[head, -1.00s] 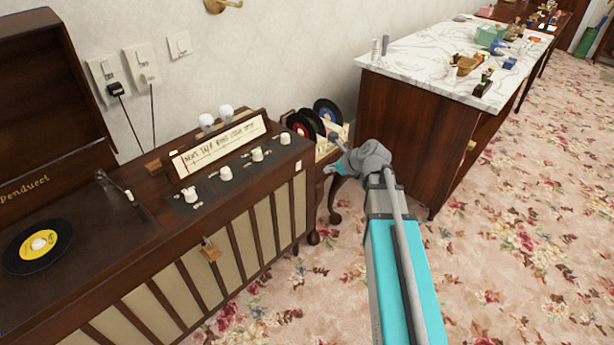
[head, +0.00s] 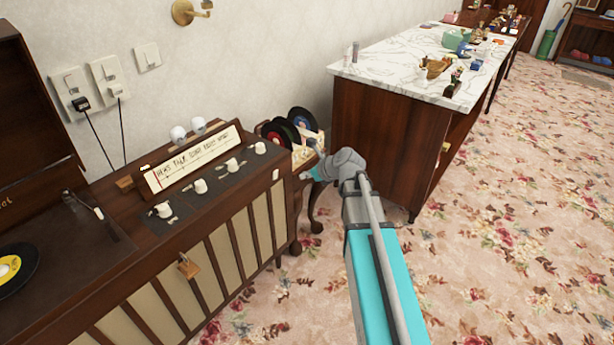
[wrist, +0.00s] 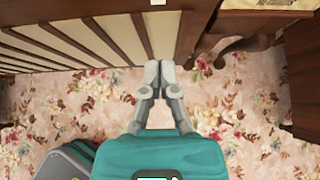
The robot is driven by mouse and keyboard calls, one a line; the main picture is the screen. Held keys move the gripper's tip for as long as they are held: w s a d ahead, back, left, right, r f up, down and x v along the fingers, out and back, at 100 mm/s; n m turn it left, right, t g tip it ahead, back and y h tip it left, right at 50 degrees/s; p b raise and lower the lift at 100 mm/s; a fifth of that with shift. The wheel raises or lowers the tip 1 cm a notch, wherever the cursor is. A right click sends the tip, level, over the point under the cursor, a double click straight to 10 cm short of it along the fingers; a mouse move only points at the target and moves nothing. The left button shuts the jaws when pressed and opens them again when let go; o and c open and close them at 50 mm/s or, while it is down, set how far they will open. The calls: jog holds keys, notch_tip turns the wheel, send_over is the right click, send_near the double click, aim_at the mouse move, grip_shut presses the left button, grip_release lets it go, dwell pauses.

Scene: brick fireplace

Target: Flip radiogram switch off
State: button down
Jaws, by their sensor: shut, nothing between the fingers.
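The radiogram (head: 205,262) is a dark wooden cabinet with cream slatted panels along the left. Its top has a row of white knobs (head: 200,187) with small levers and a lettered dial strip. A small white piece (head: 276,174), perhaps a switch, sits at the right end of its front edge. My gripper (head: 318,146) is shut and empty, to the right of the radiogram's end and apart from it. In the wrist view, my gripper (wrist: 159,66) points at the lower edge of the slatted front, above the carpet.
Wall sockets (head: 92,84) with plugged cords and a wall switch (head: 147,56) are above the radiogram. A record rack (head: 305,150) on a small legged table stands close by my gripper. A marble-topped counter (head: 400,75) is behind. Carpet at right is clear.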

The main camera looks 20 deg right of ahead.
aim_at(276, 171)
jog(key=shift+w+a+r+b+x, duration=0.25)
jog(key=shift+b+x, duration=0.45)
jog(key=shift+x, duration=1.2)
jog(key=shift+w+a+r+b+x, duration=0.1)
jog(key=shift+w+r+b+x, duration=0.35)
jog(key=shift+x, duration=1.4)
jog(key=shift+a+r+b+x, duration=0.1)
jog(key=shift+r+b+x, duration=0.3)
jog(key=shift+b+x, duration=1.05)
jog(key=shift+w+a+f+p, duration=0.2)
jog(key=shift+w+f+p, duration=0.1)
jog(key=shift+p, duration=0.2)
jog(key=shift+a+r, duration=0.1)
jog(key=shift+w+a, duration=0.1)
jog(key=shift+a, duration=0.15)
jog(key=shift+d, duration=0.35)
jog(key=shift+r+p, duration=0.2)
jog(key=shift+p, duration=0.15)
jog(key=shift+r+p, duration=0.6)
jog(key=shift+p, duration=0.05)
